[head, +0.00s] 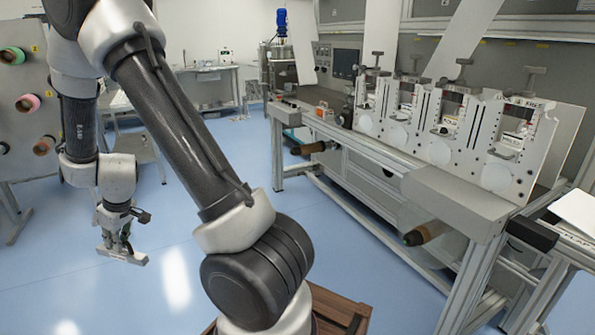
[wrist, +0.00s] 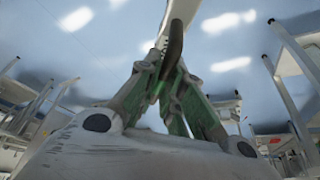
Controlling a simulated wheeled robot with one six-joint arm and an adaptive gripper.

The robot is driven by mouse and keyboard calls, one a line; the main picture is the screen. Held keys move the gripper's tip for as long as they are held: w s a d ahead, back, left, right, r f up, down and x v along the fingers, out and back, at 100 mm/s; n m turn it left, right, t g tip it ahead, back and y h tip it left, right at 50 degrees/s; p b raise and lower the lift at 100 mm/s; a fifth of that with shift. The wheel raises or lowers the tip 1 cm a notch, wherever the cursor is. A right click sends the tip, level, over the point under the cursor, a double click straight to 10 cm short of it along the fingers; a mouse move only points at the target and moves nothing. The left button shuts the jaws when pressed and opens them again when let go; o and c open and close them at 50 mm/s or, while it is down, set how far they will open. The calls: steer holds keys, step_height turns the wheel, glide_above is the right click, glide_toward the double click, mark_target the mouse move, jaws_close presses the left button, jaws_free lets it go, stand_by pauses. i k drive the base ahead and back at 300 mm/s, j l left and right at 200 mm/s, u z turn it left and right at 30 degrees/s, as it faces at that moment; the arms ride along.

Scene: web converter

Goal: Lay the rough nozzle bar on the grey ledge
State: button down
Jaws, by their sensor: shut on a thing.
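My gripper (head: 121,246) hangs low at the left in the head view, over the blue floor. It is shut on a pale grey bar, the rough nozzle bar (head: 124,256), which lies crosswise below the fingers. In the wrist view my gripper (wrist: 176,62) shows green-sided fingers closed together, with a pale strip of the bar (wrist: 183,14) beyond the tips. A long grey ledge (head: 345,133) runs along the front of the machine at the right, well apart from my gripper. I cannot tell for sure that this is the named ledge. The bar's surface is too small to judge.
White upright plates (head: 440,130) stand behind the ledge. A grey block (head: 457,190) sits at its near end, and brown rollers (head: 428,234) stick out below. A panel with coloured spools (head: 28,103) stands at far left. Blue floor (head: 190,240) is open between.

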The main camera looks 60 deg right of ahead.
mark_target(452, 188)
steer(key=i+z, duration=0.2)
steer(key=z, duration=0.25)
steer(key=i+j+z, duration=0.1)
steer(key=z, duration=0.3)
steer(key=i+j+z, duration=0.2)
steer(key=z, duration=0.25)
steer(key=i+j+z, duration=0.15)
steer(key=z, duration=0.3)
steer(key=j+z, duration=0.25)
steer(key=z, duration=0.15)
steer(key=i+j, duration=0.05)
